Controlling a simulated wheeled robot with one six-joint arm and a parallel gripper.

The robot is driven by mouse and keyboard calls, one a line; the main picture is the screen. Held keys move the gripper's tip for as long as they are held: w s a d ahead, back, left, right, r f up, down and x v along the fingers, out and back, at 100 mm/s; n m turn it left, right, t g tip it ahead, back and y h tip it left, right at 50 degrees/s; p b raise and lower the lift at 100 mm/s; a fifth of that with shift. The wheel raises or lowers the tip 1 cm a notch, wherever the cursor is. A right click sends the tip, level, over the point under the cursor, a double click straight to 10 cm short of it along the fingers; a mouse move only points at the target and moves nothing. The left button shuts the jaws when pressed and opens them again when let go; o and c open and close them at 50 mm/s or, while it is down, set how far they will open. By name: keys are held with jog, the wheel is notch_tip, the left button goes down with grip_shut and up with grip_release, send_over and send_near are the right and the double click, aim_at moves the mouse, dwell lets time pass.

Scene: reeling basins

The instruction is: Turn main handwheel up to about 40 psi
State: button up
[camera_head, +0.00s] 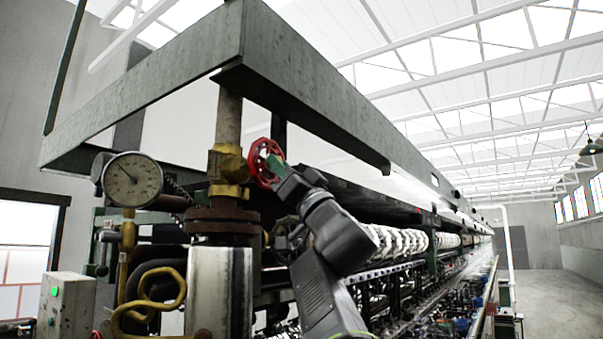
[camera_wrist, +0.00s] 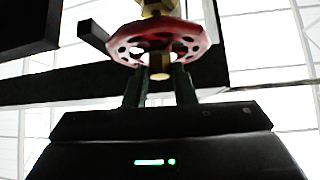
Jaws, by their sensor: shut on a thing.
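The main handwheel (camera_head: 262,164) is a red wheel on a brass valve (camera_head: 228,170) set in a vertical pipe. In the wrist view the red handwheel (camera_wrist: 158,42) sits just beyond my gripper, with round holes around its brass centre. My gripper (camera_head: 272,166) reaches the wheel from the right. In the wrist view my gripper's dark fingers (camera_wrist: 160,80) are at the wheel's near side and shut on it; the exact contact is partly hidden. A round pressure gauge (camera_head: 132,180) with a white face stands left of the pipe. Its needle points to the upper left; the numbers are too small to read.
A grey metal beam frame (camera_head: 150,95) hangs above the valve. The long reeling machine (camera_head: 400,240) runs back to the right. Open floor (camera_head: 545,265) lies at far right.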

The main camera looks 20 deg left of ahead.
jog(key=shift+w+n+g+y, duration=0.15)
jog(key=shift+n+g+y, duration=0.25)
jog(key=shift+n+g, duration=0.2)
jog(key=n+g, duration=0.6)
jog(key=n, duration=0.1)
jog(key=w+n+g+h, duration=0.1)
jog(key=n+g, duration=0.5)
jog(key=n, duration=0.2)
jog(key=n+g+h, duration=0.1)
jog(key=n+g, duration=0.6)
jog(key=shift+w+d+r+n, duration=0.15)
jog(key=shift+d+r+n, duration=0.1)
jog(key=shift+n, duration=0.15)
jog(key=shift+n+h, duration=0.3)
jog(key=shift+h, duration=0.2)
jog(key=shift+w+f+n+g+h, duration=0.1)
jog(key=shift+n+g+h, duration=0.2)
jog(key=shift+n+h, duration=0.35)
jog(key=o, duration=1)
jog(key=shift+d, duration=0.1)
jog(key=v, duration=1.3)
jog(key=shift+d+f, duration=0.2)
jog(key=shift+d, duration=0.05)
